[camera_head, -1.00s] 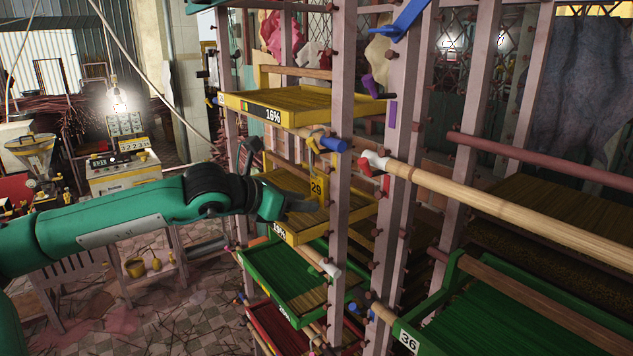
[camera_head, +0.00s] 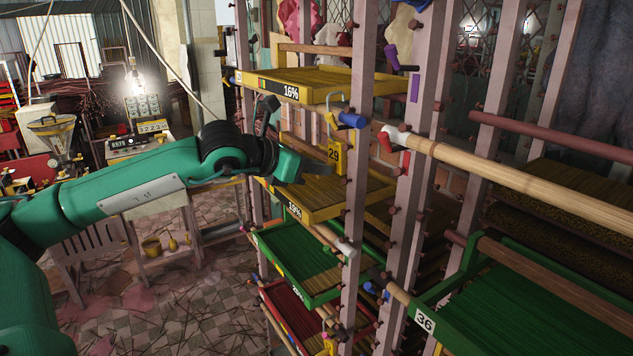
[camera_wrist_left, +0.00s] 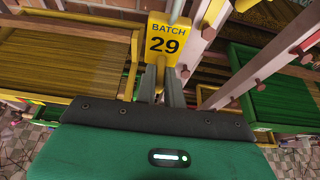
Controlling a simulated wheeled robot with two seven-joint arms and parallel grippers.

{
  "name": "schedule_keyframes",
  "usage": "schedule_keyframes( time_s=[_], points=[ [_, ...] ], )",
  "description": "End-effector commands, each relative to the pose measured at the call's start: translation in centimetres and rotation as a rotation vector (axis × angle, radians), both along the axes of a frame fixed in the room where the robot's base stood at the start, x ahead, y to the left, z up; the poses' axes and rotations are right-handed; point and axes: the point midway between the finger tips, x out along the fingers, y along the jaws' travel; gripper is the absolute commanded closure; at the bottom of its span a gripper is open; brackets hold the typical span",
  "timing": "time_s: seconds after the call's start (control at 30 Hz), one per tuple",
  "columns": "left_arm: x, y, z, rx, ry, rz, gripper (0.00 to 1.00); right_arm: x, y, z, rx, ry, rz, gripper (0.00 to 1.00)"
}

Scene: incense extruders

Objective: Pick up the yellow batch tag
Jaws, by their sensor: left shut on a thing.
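The yellow batch tag (camera_head: 335,155), marked 29, hangs at the rack post beside the yellow trays. In the left wrist view the tag (camera_wrist_left: 165,38) reads BATCH 29 and stands at the fingertips. My left gripper (camera_head: 326,167) reaches in from the left, and its fingers are shut on the tag's lower part. The closed fingers also show in the left wrist view (camera_wrist_left: 161,72). A hook rises above the tag next to a blue-capped peg (camera_head: 352,120). Whether the hook still touches the peg I cannot tell. My right gripper is not in view.
A yellow tray marked 16% (camera_head: 310,84) is above the gripper and another yellow tray (camera_head: 325,207) is just below. A green tray (camera_head: 300,262) is lower. The rack post (camera_head: 358,200) stands close on the right, and a bamboo pole (camera_head: 500,172) extends right.

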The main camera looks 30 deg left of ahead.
Motion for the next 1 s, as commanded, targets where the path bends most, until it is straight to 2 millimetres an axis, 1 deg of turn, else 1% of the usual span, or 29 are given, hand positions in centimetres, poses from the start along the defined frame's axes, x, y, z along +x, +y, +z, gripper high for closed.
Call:
schedule_keyframes(
  time_s=[0.03, 0.07, 0.27, 0.3, 0.5, 0.6, 0.8, 1.0],
  points=[
    [0.0, -0.1, 0.3, 0.0, -0.005, -0.001, 1.0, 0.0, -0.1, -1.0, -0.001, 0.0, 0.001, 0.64],
    [0.0, -0.1, 0.7, -0.001, -0.005, -0.003, 1.0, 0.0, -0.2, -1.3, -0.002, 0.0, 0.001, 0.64],
    [-4.1, 1.9, 0.2, 0.002, -0.001, 0.005, 1.0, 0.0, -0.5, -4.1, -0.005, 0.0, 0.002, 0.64],
    [-5.1, 2.3, 0.1, 0.003, -0.001, 0.005, 1.0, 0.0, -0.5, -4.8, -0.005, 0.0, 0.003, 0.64],
    [-9.7, 4.1, 0.3, 0.003, -0.002, 0.005, 1.0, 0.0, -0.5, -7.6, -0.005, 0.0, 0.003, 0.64],
    [-11.6, 4.9, 0.3, 0.001, -0.002, 0.005, 1.0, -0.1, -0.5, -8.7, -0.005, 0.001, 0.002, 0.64],
    [-14.6, 6.1, 0.6, 0.002, -0.002, 0.003, 1.0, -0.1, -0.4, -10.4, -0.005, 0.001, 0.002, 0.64],
    [-16.3, 6.7, 0.9, 0.0, -0.001, 0.001, 1.0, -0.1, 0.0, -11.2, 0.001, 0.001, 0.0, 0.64]
  ],
)
